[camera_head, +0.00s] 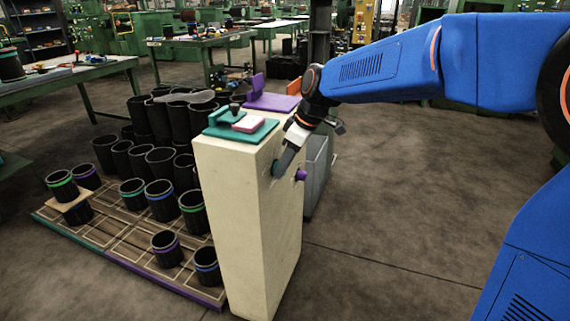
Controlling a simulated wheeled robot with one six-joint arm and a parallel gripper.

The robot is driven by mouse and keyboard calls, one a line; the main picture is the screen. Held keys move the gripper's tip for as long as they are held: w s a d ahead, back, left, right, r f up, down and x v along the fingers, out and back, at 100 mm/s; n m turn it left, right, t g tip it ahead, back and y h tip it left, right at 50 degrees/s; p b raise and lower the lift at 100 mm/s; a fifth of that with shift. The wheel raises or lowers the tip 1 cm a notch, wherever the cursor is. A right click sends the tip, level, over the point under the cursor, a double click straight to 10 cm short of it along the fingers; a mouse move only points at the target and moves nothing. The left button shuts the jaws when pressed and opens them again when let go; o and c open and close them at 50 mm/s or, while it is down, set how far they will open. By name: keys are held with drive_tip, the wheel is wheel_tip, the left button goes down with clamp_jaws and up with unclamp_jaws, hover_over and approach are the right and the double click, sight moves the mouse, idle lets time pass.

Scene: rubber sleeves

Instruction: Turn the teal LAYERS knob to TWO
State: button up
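A teal knob (275,168) sits on the upper side face of a tall cream cabinet (245,240). It is small and partly hidden by my gripper. My gripper (281,168) reaches down from the upper right, its fingertips at the teal knob. I cannot tell whether the fingers are closed on it or only beside it. No LAYERS label or TWO mark is legible, so the knob's setting cannot be read. A purple knob (301,175) stands on the same face, just to the right.
Several black sleeves with coloured bands stand on a wooden pallet (120,240) at left. The right floor is clear.

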drive_tip(key=c, duration=0.6)
drive_tip(key=shift+c, duration=0.2)
drive_tip(key=g+y, duration=0.1)
drive_tip(key=g, duration=0.1)
drive_tip(key=w+m+g+y, duration=0.1)
drive_tip(key=g, duration=0.2)
drive_tip(key=g+y, duration=0.1)
drive_tip(key=g, duration=0.1)
drive_tip(key=shift+w+d+f+m+g, duration=0.25)
drive_tip(key=shift+d+f+m+g, duration=0.05)
drive_tip(key=shift+m+g, duration=0.1)
drive_tip(key=o, duration=1)
drive_tip(key=shift+o, duration=0.2)
